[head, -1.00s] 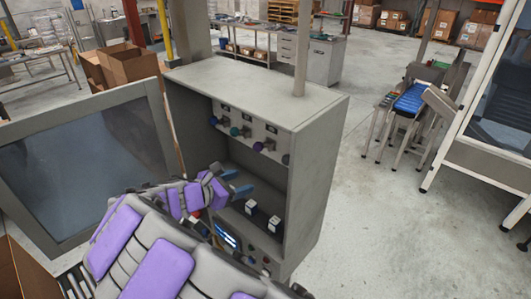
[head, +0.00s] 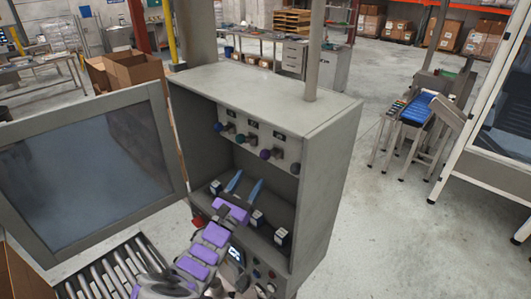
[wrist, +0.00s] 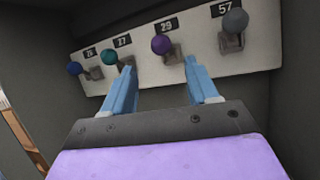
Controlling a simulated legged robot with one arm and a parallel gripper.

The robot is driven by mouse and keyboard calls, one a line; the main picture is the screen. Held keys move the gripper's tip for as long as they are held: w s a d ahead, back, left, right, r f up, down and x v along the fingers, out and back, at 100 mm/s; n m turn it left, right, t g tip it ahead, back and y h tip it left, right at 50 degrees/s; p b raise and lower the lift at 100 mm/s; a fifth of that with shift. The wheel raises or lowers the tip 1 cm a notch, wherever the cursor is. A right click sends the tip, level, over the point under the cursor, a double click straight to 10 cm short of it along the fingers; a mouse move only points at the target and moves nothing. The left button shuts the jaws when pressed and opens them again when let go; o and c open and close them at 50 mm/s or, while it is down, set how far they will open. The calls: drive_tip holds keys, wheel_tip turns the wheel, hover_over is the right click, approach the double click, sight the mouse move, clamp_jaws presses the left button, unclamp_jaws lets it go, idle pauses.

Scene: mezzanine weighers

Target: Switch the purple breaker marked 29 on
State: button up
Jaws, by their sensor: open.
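The purple breaker marked 29 (head: 265,154) is a round knob on a lever, on the pale strip across the back of the open grey cabinet (head: 334,180). In the wrist view the purple knob (wrist: 161,45) sits just beyond and between my fingertips, under the label 29 (wrist: 169,25). I cannot tell whether its lever is on or off. My gripper (head: 248,178) has its two blue fingers apart, pointing into the cabinet below the breaker row. In the wrist view my gripper (wrist: 159,63) is empty, and no contact with the knob shows.
A blue knob (wrist: 74,68) is farther left; the grey knob marked 57 (wrist: 236,20) is to the right. Black-and-white blocks (head: 281,237) stand below. The cabinet's door (head: 90,165) hangs open at left.

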sight(262, 156)
drive_tip(key=p+x, duration=0.1)
drive_tip(key=x, duration=0.9)
drive_tip(key=shift+w+d+r+p, duration=0.1)
drive_tip(key=shift+w+d+p, duration=0.1)
drive_tip(key=shift+p, duration=0.1)
drive_tip(key=shift+a, duration=0.1)
drive_tip(key=shift+a, duration=0.1)
drive_tip(key=shift+c, duration=0.9)
drive_tip(key=shift+s, duration=0.1)
drive_tip(key=c, duration=0.8)
drive_tip(key=shift+r, duration=0.3)
drive_tip(key=shift+r+g+y, duration=0.1)
drive_tip(key=shift+g+y, duration=0.2)
drive_tip(key=shift+g, duration=0.5)
